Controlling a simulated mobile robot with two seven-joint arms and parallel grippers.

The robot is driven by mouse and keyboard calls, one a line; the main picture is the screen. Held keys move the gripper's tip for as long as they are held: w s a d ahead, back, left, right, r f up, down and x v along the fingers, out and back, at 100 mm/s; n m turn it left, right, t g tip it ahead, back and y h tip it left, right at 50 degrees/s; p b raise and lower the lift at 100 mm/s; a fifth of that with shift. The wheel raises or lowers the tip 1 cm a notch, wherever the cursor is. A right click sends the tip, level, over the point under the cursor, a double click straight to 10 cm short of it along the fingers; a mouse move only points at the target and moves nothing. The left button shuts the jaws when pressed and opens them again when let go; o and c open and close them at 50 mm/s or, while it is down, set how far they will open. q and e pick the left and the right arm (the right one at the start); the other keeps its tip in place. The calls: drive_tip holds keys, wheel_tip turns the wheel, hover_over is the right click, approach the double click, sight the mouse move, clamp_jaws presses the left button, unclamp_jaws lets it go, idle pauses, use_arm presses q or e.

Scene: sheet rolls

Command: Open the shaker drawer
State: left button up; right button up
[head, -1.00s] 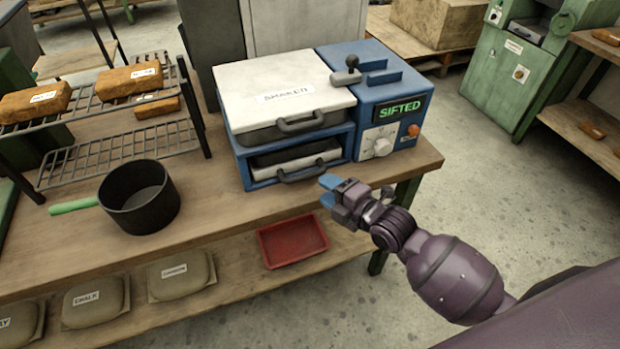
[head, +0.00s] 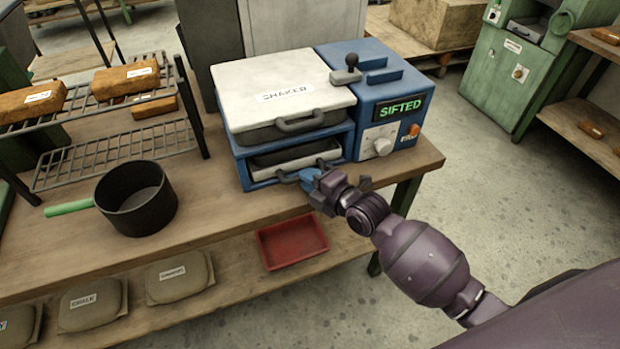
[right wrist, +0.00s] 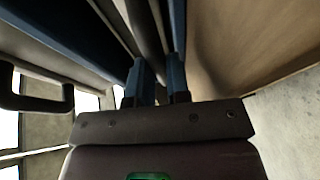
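The shaker (head: 285,85) is a blue machine with a white lid on the bench. Its lower drawer (head: 270,168) has a grey front and a bar handle (head: 287,178), and looks closed. My right gripper (head: 311,178) is at the right part of this handle, hiding some of it. In the right wrist view its two blue fingers (right wrist: 157,80) stand apart, pointing at the drawer front, with a grey bar, apparently the handle, between or just beyond the tips. Firm contact cannot be made out. My left gripper is not in view.
The upper handle (head: 300,122) is just above the drawer; it also shows in the right wrist view (right wrist: 35,98). A black pot (head: 136,200) stands left on the bench. A red tray (head: 292,243) is on the lower shelf. Bench in front of the drawer is clear.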

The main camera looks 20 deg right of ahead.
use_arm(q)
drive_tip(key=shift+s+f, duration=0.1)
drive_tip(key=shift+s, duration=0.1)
use_arm(e)
clamp_jaws()
drive_tip(key=shift+s, duration=0.4)
use_arm(q)
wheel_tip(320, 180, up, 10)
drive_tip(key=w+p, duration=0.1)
drive_tip(key=p, duration=0.8)
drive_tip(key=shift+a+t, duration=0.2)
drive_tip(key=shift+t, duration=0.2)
use_arm(e)
drive_tip(key=s, duration=2.3)
drive_tip(key=shift+s+d, duration=0.25)
drive_tip(key=shift+d, duration=0.15)
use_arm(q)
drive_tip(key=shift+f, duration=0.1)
